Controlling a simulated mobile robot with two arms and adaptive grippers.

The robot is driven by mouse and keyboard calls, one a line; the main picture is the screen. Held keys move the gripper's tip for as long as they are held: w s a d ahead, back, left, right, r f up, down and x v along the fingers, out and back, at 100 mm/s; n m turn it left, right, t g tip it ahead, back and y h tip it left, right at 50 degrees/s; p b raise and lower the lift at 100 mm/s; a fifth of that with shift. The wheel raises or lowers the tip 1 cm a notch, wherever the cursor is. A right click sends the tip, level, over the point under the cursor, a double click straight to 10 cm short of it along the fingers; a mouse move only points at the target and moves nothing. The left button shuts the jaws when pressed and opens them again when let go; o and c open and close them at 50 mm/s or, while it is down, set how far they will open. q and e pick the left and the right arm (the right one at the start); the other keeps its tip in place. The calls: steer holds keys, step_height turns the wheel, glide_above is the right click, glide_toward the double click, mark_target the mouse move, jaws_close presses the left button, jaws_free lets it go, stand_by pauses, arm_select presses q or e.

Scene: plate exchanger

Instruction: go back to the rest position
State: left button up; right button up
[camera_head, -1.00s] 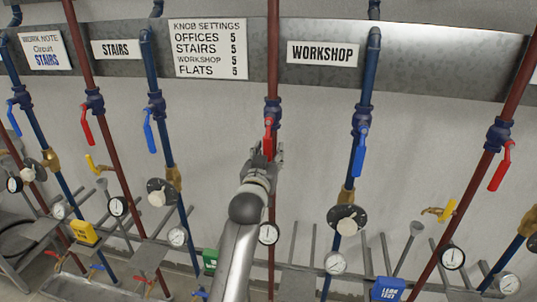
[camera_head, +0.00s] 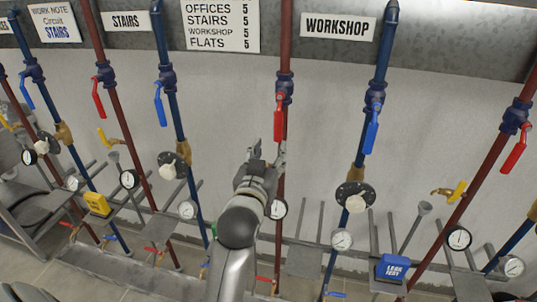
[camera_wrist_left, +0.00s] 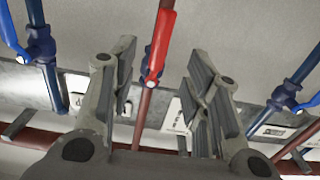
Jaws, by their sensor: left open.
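My left gripper (camera_head: 267,152) is in the middle of the head view, in front of the red pipe (camera_head: 286,70) left of the WORKSHOP sign. It is open and empty. In the left wrist view its spread fingers (camera_wrist_left: 165,90) stand on both sides of that pipe's red lever handle (camera_wrist_left: 161,40), with nothing held between them. In the head view the red lever (camera_head: 280,120) hangs down along the pipe, just above the gripper. I cannot tell whether a finger touches the pipe. My right gripper is not in view.
Blue and red pipes with levers stand on both sides, such as the blue lever (camera_head: 371,137) at right. A round knob (camera_head: 355,201), several gauges and a blue LEAK TEST box (camera_head: 393,269) sit lower. Bare wall (camera_head: 440,110) shows between the pipes.

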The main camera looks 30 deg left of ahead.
arm_select(q)
steer(key=shift+s, duration=0.25)
stand_by(0.3)
